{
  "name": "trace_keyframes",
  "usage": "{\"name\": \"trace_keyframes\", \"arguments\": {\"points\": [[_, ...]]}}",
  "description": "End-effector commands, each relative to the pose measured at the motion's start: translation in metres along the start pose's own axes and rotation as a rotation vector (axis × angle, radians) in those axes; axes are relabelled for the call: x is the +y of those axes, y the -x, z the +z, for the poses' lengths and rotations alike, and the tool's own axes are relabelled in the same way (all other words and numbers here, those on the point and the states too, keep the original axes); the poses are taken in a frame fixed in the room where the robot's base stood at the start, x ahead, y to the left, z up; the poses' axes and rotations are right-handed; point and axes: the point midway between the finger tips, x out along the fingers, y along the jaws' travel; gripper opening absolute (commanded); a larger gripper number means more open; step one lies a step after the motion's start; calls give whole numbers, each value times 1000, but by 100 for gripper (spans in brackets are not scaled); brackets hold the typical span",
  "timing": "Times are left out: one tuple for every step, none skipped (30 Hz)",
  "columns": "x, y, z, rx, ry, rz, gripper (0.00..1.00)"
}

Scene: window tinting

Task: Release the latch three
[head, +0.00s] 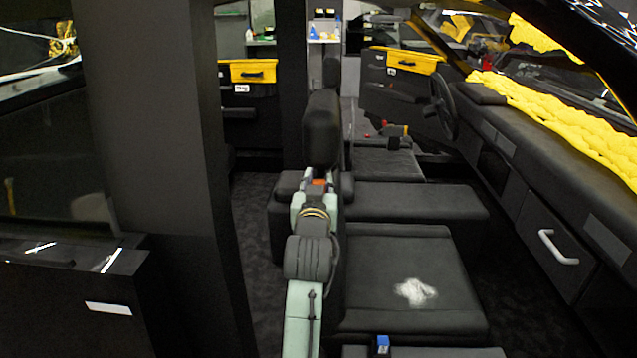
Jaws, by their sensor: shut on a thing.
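My arm reaches from the bottom edge up to the backrest of a black front seat. My gripper (318,184) is at its far end, just below the black headrest (322,128). Pale green and orange parts show there, but the fingertips are too small and too covered to make out. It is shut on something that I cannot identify. I cannot pick out latch three in this view. A black door with a yellow top and a white label (242,88) is at the back left. Another such door (397,85) stands behind the steering wheel.
The dashboard (530,180) with a white handle (557,247) bounds the right. A dark pillar (160,160) blocks the left. A small blue item (382,344) is at the bottom.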

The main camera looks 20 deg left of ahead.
Motion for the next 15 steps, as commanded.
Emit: {"name": "trace_keyframes", "arguments": {"points": [[0,0,0,0,0,0,16],[0,0,0,0,0,0,14],[0,0,0,0,0,0,11],[0,0,0,0,0,0,9],[0,0,0,0,0,0,7],[0,0,0,0,0,0,5],[0,0,0,0,0,0,3],[0,0,0,0,0,0,1],[0,0,0,0,0,0,0],[0,0,0,0,0,0,0],[0,0,0,0,0,0,0],[0,0,0,0,0,0,0],[0,0,0,0,0,0,0],[0,0,0,0,1,0,0],[0,0,0,0,1,0,0]]}}
